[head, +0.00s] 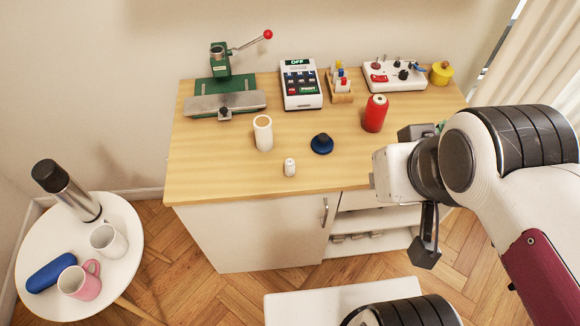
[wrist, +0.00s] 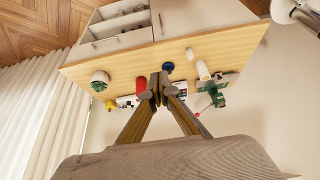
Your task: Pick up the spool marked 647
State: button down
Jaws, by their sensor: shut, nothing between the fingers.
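No marking 647 can be read on any spool. A red spool (head: 375,113) stands upright right of the table's middle. A cream spool (head: 263,133) stands to its left, and a small white spool (head: 290,167) stands near the front edge. A yellow spool (head: 441,73) is at the back right. A green spool (wrist: 100,77) shows in the wrist view; in the head view my arm mostly hides it. My gripper (wrist: 158,80) is shut and empty, apart from all spools; its fingertips overlap the red spool (wrist: 141,85) in the wrist picture. In the head view its fingers are hidden.
The wooden tabletop (head: 215,160) carries a green press (head: 221,62) with a red-knobbed lever, a label device (head: 301,84), a wooden rack (head: 340,88), a white control box (head: 395,74) and a dark blue round item (head: 322,144). A round side table (head: 128,222) holds mugs.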

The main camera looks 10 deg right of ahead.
jog(key=c, duration=2.8)
grip_release()
jog(key=o, duration=1)
jog(key=shift+c, duration=0.2)
